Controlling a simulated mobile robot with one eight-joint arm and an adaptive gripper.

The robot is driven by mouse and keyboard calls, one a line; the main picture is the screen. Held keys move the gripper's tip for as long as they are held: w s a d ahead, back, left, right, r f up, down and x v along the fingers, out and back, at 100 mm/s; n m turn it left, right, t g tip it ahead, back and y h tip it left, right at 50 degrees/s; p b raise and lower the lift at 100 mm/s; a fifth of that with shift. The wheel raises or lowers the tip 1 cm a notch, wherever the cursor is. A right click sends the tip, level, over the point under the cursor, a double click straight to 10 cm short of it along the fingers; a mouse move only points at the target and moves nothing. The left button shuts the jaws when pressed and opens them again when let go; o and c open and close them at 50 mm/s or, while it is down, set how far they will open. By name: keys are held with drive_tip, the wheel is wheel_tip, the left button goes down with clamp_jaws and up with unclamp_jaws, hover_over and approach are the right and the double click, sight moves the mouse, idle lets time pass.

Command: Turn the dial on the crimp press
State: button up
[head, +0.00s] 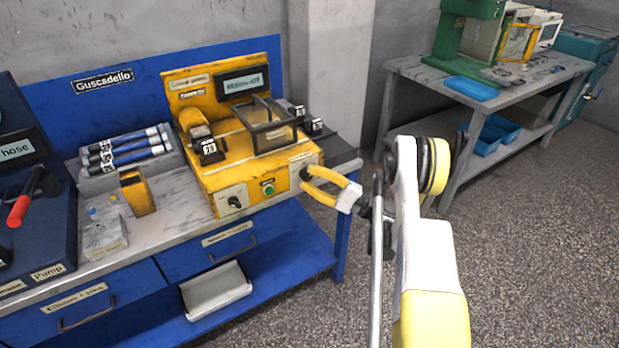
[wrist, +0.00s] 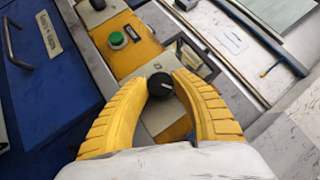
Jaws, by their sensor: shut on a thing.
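The yellow crimp press (head: 215,178) stands on the blue workbench. On its front are a black dial (head: 235,202) at the left, a green button (head: 269,190) in the middle and another black dial (head: 305,174) at the right, partly hidden by my gripper. My gripper (head: 309,180) reaches in from the right, with its yellow fingers shut around the right dial. In the wrist view the dial (wrist: 160,86) sits between the fingertips of my gripper (wrist: 166,82), its white mark visible. The green button (wrist: 117,40) is above and left of it.
A caged guard (head: 268,127) sits on top of the press. A grey table (head: 420,75) stands at the back right. The floor between is clear.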

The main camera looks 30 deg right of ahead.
sight(310, 177)
drive_tip(key=shift+a, duration=0.1)
drive_tip(key=o, duration=1.2)
drive_tip(key=v, duration=0.5)
drive_tip(key=shift+s+d+f, duration=0.1)
drive_tip(key=shift+s+d, duration=0.1)
drive_tip(key=shift+d, duration=0.1)
drive_tip(key=s+d, duration=0.7)
drive_tip(key=s, duration=0.1)
drive_tip(key=shift+s+d, duration=0.2)
drive_tip(key=shift+d, duration=0.1)
